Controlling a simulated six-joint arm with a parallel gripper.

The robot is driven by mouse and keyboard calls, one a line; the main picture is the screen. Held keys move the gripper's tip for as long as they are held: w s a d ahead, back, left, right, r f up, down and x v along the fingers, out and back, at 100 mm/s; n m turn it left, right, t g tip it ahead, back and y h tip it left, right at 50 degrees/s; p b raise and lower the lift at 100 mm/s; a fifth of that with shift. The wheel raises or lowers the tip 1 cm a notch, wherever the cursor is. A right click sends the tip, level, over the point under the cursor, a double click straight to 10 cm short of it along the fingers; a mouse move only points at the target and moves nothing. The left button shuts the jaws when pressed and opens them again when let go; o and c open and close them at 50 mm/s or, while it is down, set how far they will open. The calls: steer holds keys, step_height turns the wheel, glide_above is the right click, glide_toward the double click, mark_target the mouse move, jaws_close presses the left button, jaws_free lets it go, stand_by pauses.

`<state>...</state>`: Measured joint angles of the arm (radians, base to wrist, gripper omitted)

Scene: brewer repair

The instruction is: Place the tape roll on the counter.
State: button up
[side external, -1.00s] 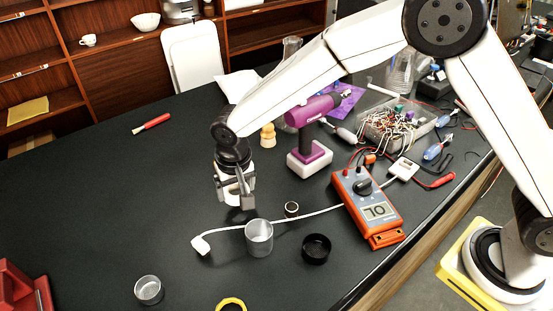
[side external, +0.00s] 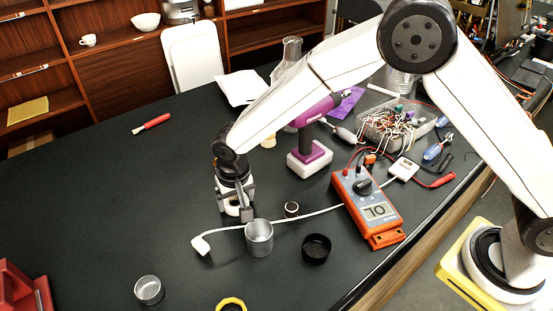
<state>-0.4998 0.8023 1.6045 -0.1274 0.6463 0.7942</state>
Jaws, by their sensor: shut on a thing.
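My gripper (side external: 235,212) points down over the dark counter (side external: 110,210), left of the purple drill. It is shut on a small white, rounded thing (side external: 232,208), which looks like the tape roll. The fingers hide part of it. It is low, close to the counter top; I cannot tell whether it touches the counter.
A metal cup (side external: 259,238), a small dark-topped cylinder (side external: 291,209) and a white cable (side external: 320,211) are close by. The counter's left is mostly clear.

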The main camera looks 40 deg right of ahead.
mark_target(238, 206)
steer(key=o, duration=1)
steer(key=shift+r, duration=0.1)
step_height(238, 206, up, 12)
steer(key=s, duration=0.1)
steer(key=shift+s+a, duration=0.15)
steer(key=shift+s, duration=0.1)
steer(key=s+d+f, duration=0.1)
steer(key=s+d, duration=0.4)
steer(key=d, duration=0.3)
steer(key=s+d+f+n, duration=0.1)
steer(key=s+d, duration=0.5)
steer(key=d, duration=0.2)
steer(key=s+d+f+n+t, duration=0.1)
steer(key=s+d, duration=0.4)
steer(key=d, duration=0.2)
steer(key=shift+s+d+f, duration=0.15)
steer(key=shift+d+f, duration=0.2)
steer(key=shift+d, duration=0.05)
